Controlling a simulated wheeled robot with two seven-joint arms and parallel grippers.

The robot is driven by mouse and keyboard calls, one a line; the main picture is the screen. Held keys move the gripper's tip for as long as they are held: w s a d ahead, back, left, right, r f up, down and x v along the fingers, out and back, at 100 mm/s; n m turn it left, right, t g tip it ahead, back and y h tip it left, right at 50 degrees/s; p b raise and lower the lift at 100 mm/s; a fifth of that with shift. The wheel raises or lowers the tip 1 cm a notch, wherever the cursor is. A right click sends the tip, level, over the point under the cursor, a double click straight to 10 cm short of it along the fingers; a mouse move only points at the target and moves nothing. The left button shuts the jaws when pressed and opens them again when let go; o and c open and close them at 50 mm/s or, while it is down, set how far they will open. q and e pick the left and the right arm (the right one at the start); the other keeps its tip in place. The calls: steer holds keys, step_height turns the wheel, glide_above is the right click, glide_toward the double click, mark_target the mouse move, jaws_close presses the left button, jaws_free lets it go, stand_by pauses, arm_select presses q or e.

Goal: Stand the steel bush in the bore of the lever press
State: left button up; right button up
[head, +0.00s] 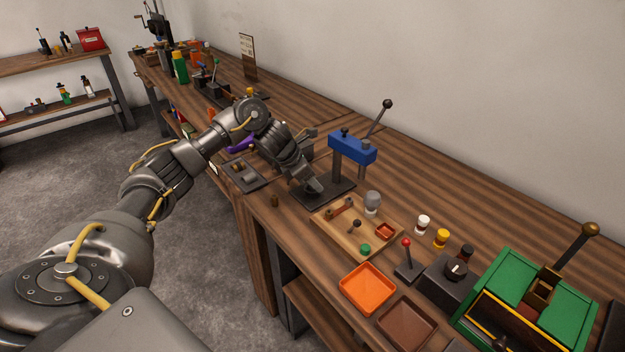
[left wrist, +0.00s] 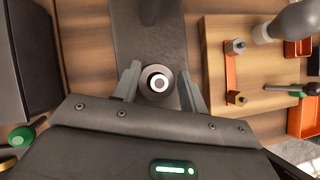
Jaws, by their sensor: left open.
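The lever press has a blue head (head: 352,148), a raised lever with a dark knob, and a dark base plate (head: 340,192); the plate also shows in the left wrist view (left wrist: 150,35). My left gripper (head: 314,188) is low over the plate. In the left wrist view its open fingers (left wrist: 160,88) stand on either side of a dark round collar (left wrist: 144,87). A pale ring, apparently the steel bush (left wrist: 158,76), sits upright in the middle of that collar. How deep it sits cannot be told. My right gripper is out of view.
A wooden tray (head: 326,224) with small parts lies right beside the press. Orange (head: 367,287) and brown (head: 407,320) trays, a red-knobbed lever (head: 407,262) and a green machine (head: 540,310) stand nearer. A dark plate with parts (head: 243,174) lies left of the press.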

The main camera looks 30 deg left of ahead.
arm_select(q)
steer(key=shift+s+a+r, duration=0.1)
steer(key=shift+a+r, duration=0.05)
steer(key=shift+r, duration=0.15)
steer(key=v, duration=1)
steer(key=shift+r, duration=0.15)
stand_by(0.4)
